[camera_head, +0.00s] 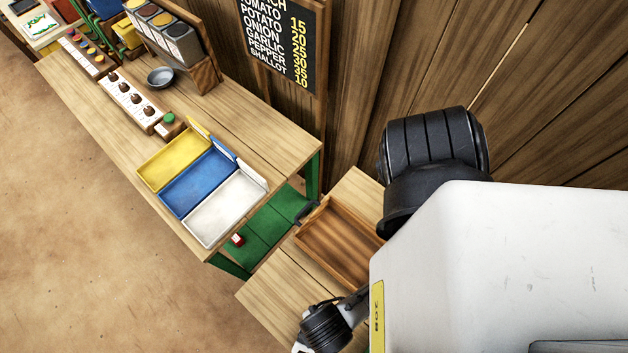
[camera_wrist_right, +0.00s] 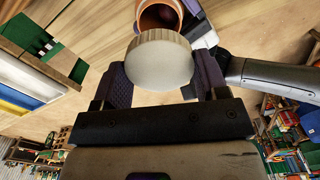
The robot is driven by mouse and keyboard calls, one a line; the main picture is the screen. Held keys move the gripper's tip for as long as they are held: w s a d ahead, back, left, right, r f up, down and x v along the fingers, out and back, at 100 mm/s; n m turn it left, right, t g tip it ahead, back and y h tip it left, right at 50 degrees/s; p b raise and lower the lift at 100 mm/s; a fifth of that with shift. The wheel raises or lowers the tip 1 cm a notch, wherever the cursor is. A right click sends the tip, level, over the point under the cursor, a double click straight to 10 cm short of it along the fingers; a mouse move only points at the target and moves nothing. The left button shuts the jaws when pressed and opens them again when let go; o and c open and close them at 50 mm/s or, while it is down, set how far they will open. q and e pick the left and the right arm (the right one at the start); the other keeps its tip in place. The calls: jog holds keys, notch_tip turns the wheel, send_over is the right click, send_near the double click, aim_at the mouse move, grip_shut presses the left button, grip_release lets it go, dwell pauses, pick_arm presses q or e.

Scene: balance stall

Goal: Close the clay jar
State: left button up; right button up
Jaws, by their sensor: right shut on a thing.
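In the right wrist view, my right gripper (camera_wrist_right: 162,78) is shut on a pale round lid (camera_wrist_right: 160,60) with a ridged edge, one dark finger on each side. Just beyond the lid is the orange-brown clay jar (camera_wrist_right: 146,16), its open mouth partly showing. The lid overlaps the jar's near rim in the picture; I cannot tell whether they touch. My left gripper (camera_wrist_right: 198,28) shows in part beside the jar, at the end of an arm from the right; its grip is hidden. Neither jar nor lid shows in the head view.
In the head view, my arm covers the right side. A wooden tray (camera_head: 318,254) lies on the low table (camera_head: 268,294). Yellow, blue and white trays (camera_head: 228,212) stand on the long bench (camera_head: 225,112), with a metal bowl (camera_head: 160,77) farther back.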

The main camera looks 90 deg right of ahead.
pick_arm(q)
jog(key=shift+c, duration=0.2)
pick_arm(e)
jog(key=shift+s+f, duration=0.1)
jog(key=shift+f, duration=2.4)
jog(key=shift+f, duration=0.9)
jog(key=shift+f, duration=0.55)
pick_arm(q)
jog(key=c, duration=0.5)
jog(key=shift+o, duration=0.2)
pick_arm(e)
jog(key=m, duration=0.6)
jog(key=shift+m, duration=0.4)
jog(key=o, duration=0.9)
jog(key=shift+d, duration=0.1)
